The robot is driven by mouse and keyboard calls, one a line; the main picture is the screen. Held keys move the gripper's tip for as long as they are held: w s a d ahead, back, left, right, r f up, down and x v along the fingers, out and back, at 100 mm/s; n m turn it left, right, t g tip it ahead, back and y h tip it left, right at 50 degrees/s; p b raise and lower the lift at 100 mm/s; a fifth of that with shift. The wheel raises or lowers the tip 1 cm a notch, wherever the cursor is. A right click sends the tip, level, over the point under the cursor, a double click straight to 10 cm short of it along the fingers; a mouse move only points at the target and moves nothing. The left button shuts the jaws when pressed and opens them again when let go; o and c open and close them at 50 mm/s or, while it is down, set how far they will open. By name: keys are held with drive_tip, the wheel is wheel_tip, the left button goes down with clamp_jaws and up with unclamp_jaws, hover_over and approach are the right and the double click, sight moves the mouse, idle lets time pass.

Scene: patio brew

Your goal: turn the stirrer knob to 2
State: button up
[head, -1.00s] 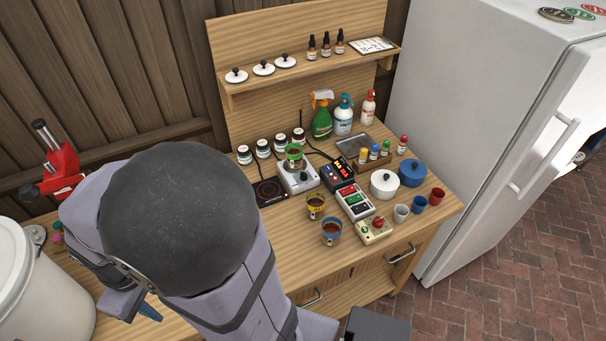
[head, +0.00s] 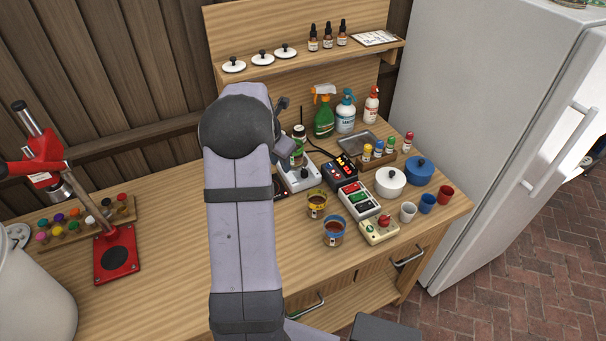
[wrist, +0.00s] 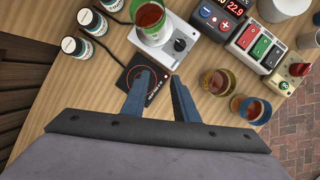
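The stirrer (wrist: 160,38) is a pale box with a dark round knob (wrist: 180,45) on its front; its setting is too small to read. A beaker of red-brown liquid (wrist: 149,15) stands on it. The stirrer also shows in the head view (head: 300,181), partly behind my arm. My gripper (wrist: 160,77) has two blue fingers, apart and empty. In the wrist view the fingertips lie just below the stirrer, over the black hot plate (wrist: 133,73), with the knob beyond the right tip. The fingers are hidden in the head view.
Right of the stirrer stand a digital display box (head: 340,173), a switch box (head: 358,201), a yellow-banded beaker (head: 316,206) and a blue-banded beaker (head: 334,233). A cream box with a red knob (head: 379,230) is near the front. Several jars (wrist: 93,22) stand left.

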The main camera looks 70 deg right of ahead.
drive_tip(key=n, duration=0.1)
approach(304, 170)
drive_tip(key=f, duration=0.2)
drive_tip(key=shift+d+p+x, duration=0.15)
drive_tip(key=shift+p+x, duration=0.4)
drive_tip(key=shift+x, duration=1.25)
drive_tip(key=shift+d+p+x, duration=0.1)
drive_tip(key=shift+p+x, duration=0.4)
drive_tip(key=shift+x, duration=1.25)
drive_tip(key=shift+r, duration=0.1)
drive_tip(key=shift+c, duration=0.3)
clamp_jaws()
